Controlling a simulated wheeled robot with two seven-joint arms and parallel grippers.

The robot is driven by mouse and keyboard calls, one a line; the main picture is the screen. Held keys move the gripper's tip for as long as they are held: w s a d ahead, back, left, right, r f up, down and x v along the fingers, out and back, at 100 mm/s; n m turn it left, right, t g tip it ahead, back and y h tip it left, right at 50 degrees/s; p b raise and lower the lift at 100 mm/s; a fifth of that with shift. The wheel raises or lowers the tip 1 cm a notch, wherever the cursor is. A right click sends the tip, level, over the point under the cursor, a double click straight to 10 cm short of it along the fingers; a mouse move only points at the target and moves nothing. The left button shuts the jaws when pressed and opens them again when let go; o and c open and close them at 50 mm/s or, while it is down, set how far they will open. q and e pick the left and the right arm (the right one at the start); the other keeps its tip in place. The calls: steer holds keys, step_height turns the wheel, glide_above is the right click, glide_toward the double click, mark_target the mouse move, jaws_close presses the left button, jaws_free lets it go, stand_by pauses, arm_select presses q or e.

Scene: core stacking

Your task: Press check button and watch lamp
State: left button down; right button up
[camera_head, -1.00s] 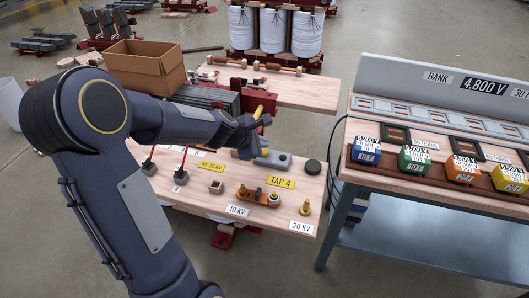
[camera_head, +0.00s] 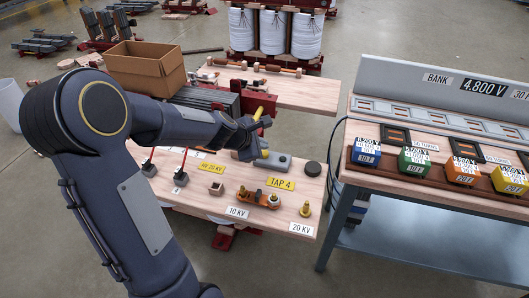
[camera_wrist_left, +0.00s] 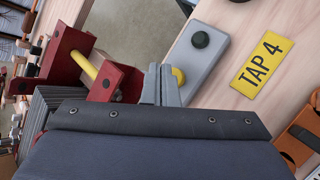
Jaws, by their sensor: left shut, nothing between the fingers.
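A small grey box (camera_head: 277,161) lies on the wooden bench top, beside the yellow TAP 4 label (camera_head: 280,184). In the left wrist view the grey box (camera_wrist_left: 203,52) carries a round black button (camera_wrist_left: 200,39) at its far end. A round yellow part (camera_wrist_left: 178,76), perhaps the lamp, shows at its near end, partly behind my fingers; I cannot tell whether it is lit. My left gripper (camera_wrist_left: 161,72) is shut and empty, with its fingertips close over that near end. Contact cannot be made out. In the head view the left gripper (camera_head: 256,146) is partly hidden by its wrist.
A red frame (camera_wrist_left: 117,83) with a yellow rod stands close beside the left gripper. A cardboard box (camera_head: 145,68) sits behind my arm. Terminals and a black disc (camera_head: 312,169) lie on the bench. A second bench (camera_head: 430,190) with coloured blocks stands at right.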

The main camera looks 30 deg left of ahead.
stand_by(0.7)
arm_select(q)
steer(key=shift+f+b, duration=0.45)
steer(key=shift+f+b, duration=0.5)
steer(key=shift+f, duration=0.05)
stand_by(0.5)
steer(key=shift+r, duration=0.15)
steer(key=shift+r+p, duration=0.8)
steer(key=shift+p, duration=0.15)
step_height(320, 180, up, 5)
steer(key=p, duration=0.5)
